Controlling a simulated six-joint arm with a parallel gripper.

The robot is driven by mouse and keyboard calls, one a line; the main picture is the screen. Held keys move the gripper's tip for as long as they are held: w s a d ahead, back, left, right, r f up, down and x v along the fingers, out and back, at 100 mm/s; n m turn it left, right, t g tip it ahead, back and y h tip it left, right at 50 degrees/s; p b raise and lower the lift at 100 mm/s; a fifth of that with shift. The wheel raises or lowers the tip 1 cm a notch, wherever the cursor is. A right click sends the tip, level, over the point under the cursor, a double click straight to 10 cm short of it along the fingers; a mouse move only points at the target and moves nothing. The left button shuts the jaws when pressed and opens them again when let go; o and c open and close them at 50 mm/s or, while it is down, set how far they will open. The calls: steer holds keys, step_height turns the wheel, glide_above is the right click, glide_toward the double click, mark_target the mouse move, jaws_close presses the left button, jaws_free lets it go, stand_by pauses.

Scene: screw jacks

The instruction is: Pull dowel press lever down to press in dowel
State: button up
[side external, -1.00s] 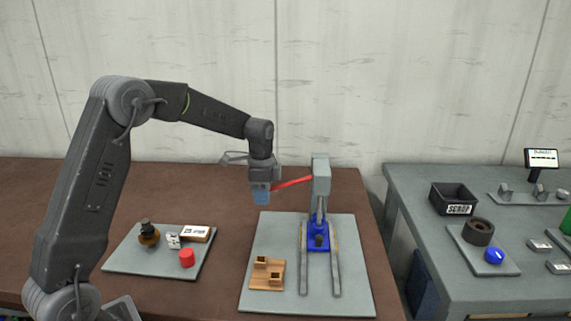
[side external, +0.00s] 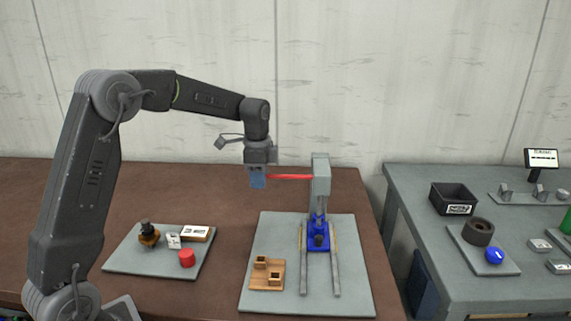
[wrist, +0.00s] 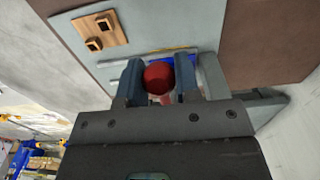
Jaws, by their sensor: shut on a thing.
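The dowel press (side external: 321,182) stands upright on a grey mat, with a grey head on a post. Its red lever (side external: 290,177) sticks out to the left from the head and is about level. My gripper (side external: 258,180) is shut on the lever's outer end; in the wrist view the red knob (wrist: 158,77) sits between the two blue-grey fingers. A blue fixture (side external: 318,236) sits at the foot of the press between two rails, with a dark part (side external: 319,241) on it. I cannot make out the dowel.
A wooden block with two square sockets (side external: 267,274) lies on the mat (side external: 285,222) left of the rails. A left tray (side external: 130,262) holds a red cylinder (side external: 187,258) and small parts. A grey side table (side external: 420,200) with a black scrap bin (side external: 453,198) is at right.

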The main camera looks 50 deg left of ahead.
steer(key=shift+w+d+r, duration=0.1)
steer(key=shift+r, duration=1.2)
